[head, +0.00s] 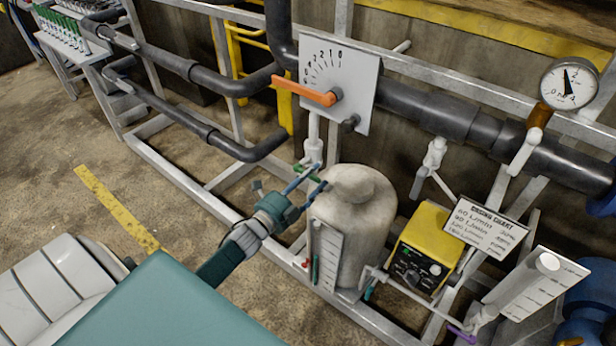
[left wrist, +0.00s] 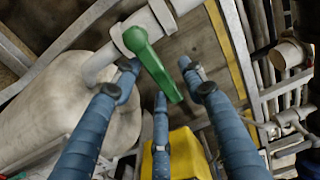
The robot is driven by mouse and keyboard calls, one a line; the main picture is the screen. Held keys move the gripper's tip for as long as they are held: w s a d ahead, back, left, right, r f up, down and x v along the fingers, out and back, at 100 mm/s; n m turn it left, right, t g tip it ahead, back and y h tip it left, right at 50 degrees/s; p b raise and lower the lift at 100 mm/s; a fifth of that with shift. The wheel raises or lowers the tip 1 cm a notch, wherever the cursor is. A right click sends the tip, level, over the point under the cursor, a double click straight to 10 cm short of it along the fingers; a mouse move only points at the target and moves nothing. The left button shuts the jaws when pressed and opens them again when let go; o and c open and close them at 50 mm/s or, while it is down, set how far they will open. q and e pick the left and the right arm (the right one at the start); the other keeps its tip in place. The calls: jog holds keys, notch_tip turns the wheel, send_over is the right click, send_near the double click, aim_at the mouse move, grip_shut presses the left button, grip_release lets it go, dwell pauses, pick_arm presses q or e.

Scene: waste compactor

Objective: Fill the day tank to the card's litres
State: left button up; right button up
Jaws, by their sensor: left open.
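A rounded beige tank (head: 352,215) stands upright in the frame, with a white level scale (head: 327,255) on its front left. A green valve handle (head: 306,173) sits on a white pipe left of the tank's top. My left gripper (head: 312,178) is beside the handle. In the left wrist view, my left gripper (left wrist: 160,80) is open, and the green handle (left wrist: 152,64) lies between its spread fingers; I cannot tell whether they touch it. A white card headed "dosing chart" (head: 485,225) lists L/min lines, its figures hard to read. My right gripper is not in view.
An orange lever (head: 306,93) lies over a numbered dial plate (head: 345,70) above the gripper. A yellow control box (head: 422,248) stands right of the tank. A round gauge (head: 568,82) is at upper right. Dark pipes and grey rails surround these; floor at left is open.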

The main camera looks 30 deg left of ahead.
pick_arm(q)
jog(key=s, duration=1.2)
jog(key=shift+a, duration=0.45)
